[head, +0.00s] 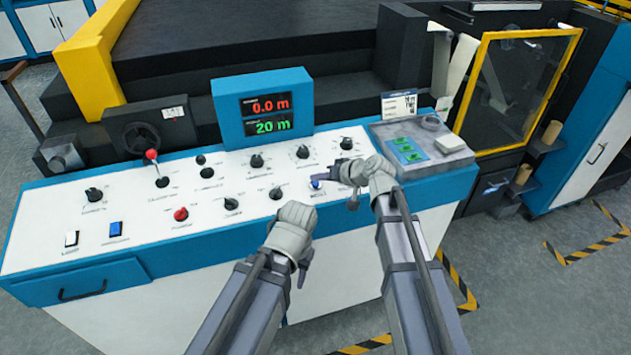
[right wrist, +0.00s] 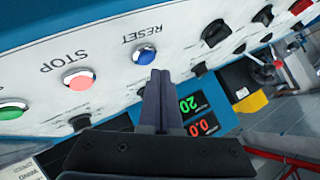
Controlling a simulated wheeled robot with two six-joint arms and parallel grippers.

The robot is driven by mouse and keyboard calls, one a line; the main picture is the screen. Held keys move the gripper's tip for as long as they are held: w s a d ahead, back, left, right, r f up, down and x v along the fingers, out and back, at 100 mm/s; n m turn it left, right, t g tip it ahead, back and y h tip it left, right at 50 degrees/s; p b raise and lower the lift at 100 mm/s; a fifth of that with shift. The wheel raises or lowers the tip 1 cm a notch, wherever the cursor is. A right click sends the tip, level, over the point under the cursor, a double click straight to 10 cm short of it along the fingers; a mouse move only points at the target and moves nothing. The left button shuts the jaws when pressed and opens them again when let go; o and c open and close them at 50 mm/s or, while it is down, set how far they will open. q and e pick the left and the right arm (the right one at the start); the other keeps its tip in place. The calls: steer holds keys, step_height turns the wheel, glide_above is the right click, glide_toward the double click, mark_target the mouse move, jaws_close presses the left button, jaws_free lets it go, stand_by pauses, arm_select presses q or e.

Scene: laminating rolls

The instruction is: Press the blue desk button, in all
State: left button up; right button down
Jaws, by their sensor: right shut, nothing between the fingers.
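The blue button (head: 316,184), labelled RESET, sits on the white face of the control desk (head: 130,205). In the right wrist view the blue button (right wrist: 144,54) is just beyond my fingertips and slightly to their left. My right gripper (head: 335,174) is shut and empty close to the button; its closed fingers also show in the right wrist view (right wrist: 160,76). I cannot tell whether the fingertips touch the button. My left gripper (head: 303,264) hangs in front of the desk's front edge, and its jaw state is unclear.
A red STOP button (right wrist: 78,79) and a green button (right wrist: 12,110) are beside the blue one. Several black knobs (head: 257,160) and a display (head: 263,105) reading 0.0 m and 20 m are nearby.

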steer(key=r+p, duration=0.4)
steer(key=shift+s+d+r+p, duration=0.15)
steer(key=shift+s+r+p, duration=0.25)
stand_by(0.4)
stand_by(0.5)
steer(key=s+f+n+g+h, duration=0.1)
steer(key=s+f+g+h, duration=0.2)
steer(key=s, duration=0.5)
steer(key=s+f+n+g+h, duration=0.1)
steer(key=s+f+g, duration=0.1)
steer(key=s+f, duration=0.45)
steer(key=s+d+g+h, duration=0.2)
steer(key=s+d+h, duration=0.3)
steer(key=s, duration=0.6)
steer(key=shift+r+h, duration=0.25)
steer(key=shift+h, duration=0.05)
